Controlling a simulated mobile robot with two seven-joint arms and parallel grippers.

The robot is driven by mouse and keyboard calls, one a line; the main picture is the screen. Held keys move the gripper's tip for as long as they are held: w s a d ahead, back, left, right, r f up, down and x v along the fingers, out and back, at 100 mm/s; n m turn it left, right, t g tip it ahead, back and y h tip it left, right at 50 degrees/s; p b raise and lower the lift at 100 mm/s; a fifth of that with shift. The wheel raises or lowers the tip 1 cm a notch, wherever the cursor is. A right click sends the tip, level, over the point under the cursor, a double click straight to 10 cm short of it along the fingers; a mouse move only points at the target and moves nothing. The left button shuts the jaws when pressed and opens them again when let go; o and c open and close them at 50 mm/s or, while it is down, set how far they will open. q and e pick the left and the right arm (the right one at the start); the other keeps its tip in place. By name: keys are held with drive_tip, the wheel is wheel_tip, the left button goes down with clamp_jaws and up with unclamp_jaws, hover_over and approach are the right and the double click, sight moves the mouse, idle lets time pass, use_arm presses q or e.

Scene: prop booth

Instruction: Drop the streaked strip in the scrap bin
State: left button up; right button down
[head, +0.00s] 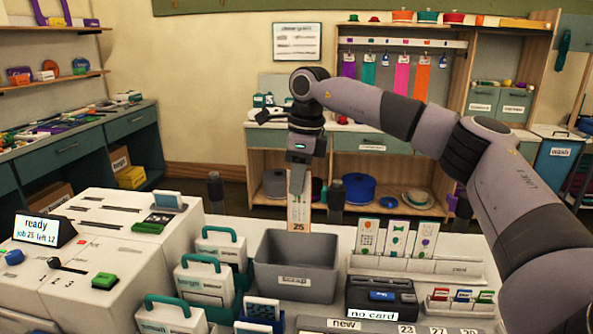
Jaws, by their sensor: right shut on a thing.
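The strip (298,205) is narrow and pale, with faint coloured marks and the number 25 near its lower end. My right gripper (299,165) points down and is shut on the strip's top end, so the strip hangs upright. The grey scrap bin (295,281), labelled "scrap", stands on the white counter in the middle of the head view. The strip's lower end shows at the bin's back rim; I cannot tell whether it is over the opening or behind it. The visible inside of the bin looks empty. My left gripper is not in view.
Left of the bin are teal-handled cases (205,284) and a white machine with a "ready" display (44,229). To the right are a card rack (415,266) and a black "no card" device (381,297). Dark posts (336,196) rise behind the bin.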

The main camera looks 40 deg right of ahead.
sight(297, 205)
drive_tip(key=shift+w+d, duration=0.25)
drive_tip(key=shift+w, duration=0.05)
drive_tip(key=shift+f+b, duration=2.15)
drive_tip(key=shift+f, duration=1.05)
